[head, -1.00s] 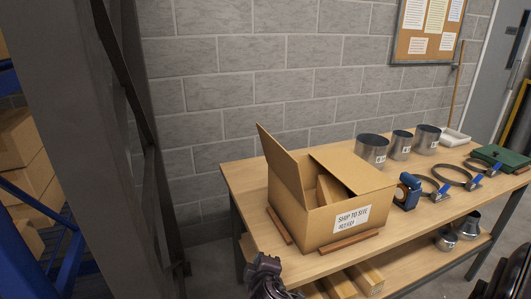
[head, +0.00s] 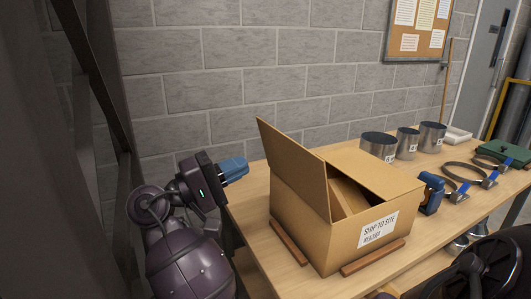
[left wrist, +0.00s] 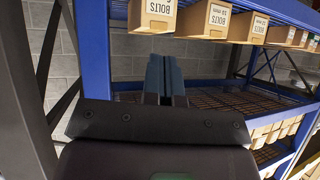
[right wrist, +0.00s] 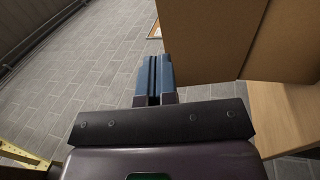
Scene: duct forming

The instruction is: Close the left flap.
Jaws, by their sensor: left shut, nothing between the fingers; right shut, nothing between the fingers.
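A cardboard box (head: 300,225) labelled "SHIP TO SITE" sits on the wooden table. Its left flap (head: 290,165) stands up, tilted outward. The opposite flap (head: 370,172) lies nearly flat, leaving a gap on top; an inner flap (head: 347,197) shows in it. My right gripper (head: 236,168) is shut and empty, left of the left flap and apart from it. In the right wrist view its fingers (right wrist: 154,75) are together, with cardboard (right wrist: 212,40) close on the right. My left gripper (left wrist: 166,75) is shut and empty, facing a rack; it does not show in the head view.
Wooden strips (head: 287,243) lie against the box's base. Metal duct collars (head: 379,146), a blue tool (head: 431,193), clamps (head: 463,176) and a green case (head: 503,152) stand to the right. A block wall (head: 240,60) is behind. A blue rack (left wrist: 95,60) holds bolt boxes.

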